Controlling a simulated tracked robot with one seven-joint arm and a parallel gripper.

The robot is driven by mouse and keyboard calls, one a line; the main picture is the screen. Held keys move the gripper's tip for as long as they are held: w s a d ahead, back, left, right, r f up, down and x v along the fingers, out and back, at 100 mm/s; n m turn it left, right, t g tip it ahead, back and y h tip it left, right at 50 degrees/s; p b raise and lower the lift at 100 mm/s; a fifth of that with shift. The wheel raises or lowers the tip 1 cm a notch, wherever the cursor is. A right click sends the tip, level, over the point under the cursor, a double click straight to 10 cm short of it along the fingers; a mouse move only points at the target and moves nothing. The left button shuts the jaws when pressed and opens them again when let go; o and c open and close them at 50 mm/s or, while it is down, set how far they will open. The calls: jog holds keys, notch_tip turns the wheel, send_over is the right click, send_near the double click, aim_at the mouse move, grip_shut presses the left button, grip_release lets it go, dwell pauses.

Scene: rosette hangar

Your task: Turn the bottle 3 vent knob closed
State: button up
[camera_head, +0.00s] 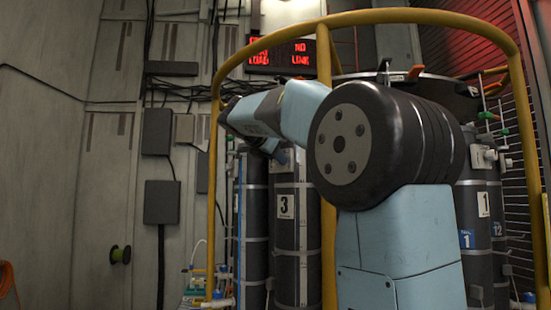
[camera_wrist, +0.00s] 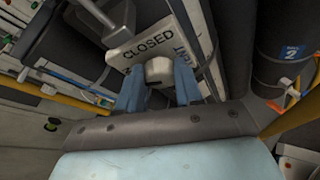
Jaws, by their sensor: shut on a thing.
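Bottle 3 (camera_head: 296,240) is a dark grey cylinder with a white "3" label, standing upright behind the yellow rail in the head view. In the wrist view, a white plate (camera_wrist: 178,28) reads "CLOSED" across it and "VENT" along its right side. The pale vent knob (camera_wrist: 158,70) sits below the word "CLOSED". My gripper (camera_wrist: 160,76) has its two blue fingers on either side of the knob and is shut on it. The knob's pointing direction is hard to tell. In the head view my arm hides the knob and fingertips.
A yellow tubular rail (camera_head: 327,200) arches in front of the bottles, close to my arm. Another bottle, labelled 1 (camera_head: 484,240), stands at the right. A red-lit sign (camera_head: 282,55) hangs on the back wall. The floor area at the left looks clear.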

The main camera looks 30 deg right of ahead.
jog(key=m+t, duration=0.1)
jog(key=m, duration=0.2)
jog(key=f+m+t, duration=0.1)
jog(key=m+t, duration=0.1)
jog(key=m, duration=0.2)
jog(key=m+t, duration=0.2)
jog(key=m, duration=0.1)
jog(key=shift+s+d+f+m, duration=0.15)
jog(key=shift+s+d+m, duration=0.05)
jog(key=shift+s+m, duration=0.1)
jog(key=shift+t, duration=0.3)
dwell(0.5)
jog(key=o, duration=1)
jog(key=shift+o, duration=0.2)
jog(key=shift+a, duration=0.1)
jog(key=v, duration=1.3)
jog(key=shift+s+a, duration=0.2)
jog(key=shift+a, duration=0.1)
jog(key=shift+f, duration=0.15)
